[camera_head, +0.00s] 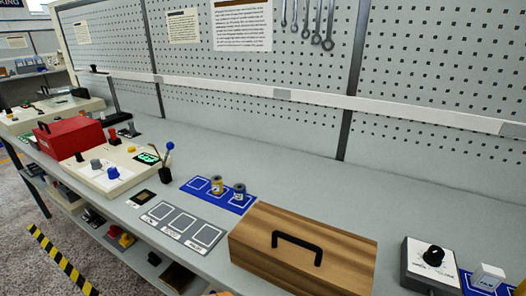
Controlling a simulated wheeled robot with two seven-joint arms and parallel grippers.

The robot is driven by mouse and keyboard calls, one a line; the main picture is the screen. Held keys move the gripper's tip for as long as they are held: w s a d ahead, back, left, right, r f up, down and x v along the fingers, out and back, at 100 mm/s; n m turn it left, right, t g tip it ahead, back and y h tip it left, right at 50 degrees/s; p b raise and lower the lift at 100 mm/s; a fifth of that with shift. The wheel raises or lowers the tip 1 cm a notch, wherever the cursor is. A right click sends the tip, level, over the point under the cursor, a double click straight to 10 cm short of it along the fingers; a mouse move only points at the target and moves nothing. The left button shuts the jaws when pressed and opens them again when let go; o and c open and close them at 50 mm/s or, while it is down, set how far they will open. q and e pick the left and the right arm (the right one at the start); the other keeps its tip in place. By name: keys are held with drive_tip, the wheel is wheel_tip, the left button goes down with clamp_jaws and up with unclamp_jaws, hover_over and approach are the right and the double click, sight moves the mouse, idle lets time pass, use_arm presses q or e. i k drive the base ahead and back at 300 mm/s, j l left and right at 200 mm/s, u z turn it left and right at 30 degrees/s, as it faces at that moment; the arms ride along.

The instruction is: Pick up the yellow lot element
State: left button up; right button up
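A small yellow cylinder with a grey top (217,185), which looks like the yellow lot element, stands upright on a blue mat (196,184) with white-outlined squares. A second small cylinder, grey-topped with a pale body (239,192), stands close to its right on the same mat. Both stand free, and nothing holds them. Neither of my grippers shows in the head view. A small orange-brown patch at the bottom edge is too cut off to identify.
A grey mat with labelled squares (183,222) lies in front of the blue one. A wooden box with a black handle (290,258) stands to the right. Pegboard rises behind.

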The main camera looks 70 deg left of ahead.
sight(216, 181)
drive_tip(key=u, duration=2.5)
drive_tip(key=j+z, duration=0.1)
drive_tip(key=j, duration=0.05)
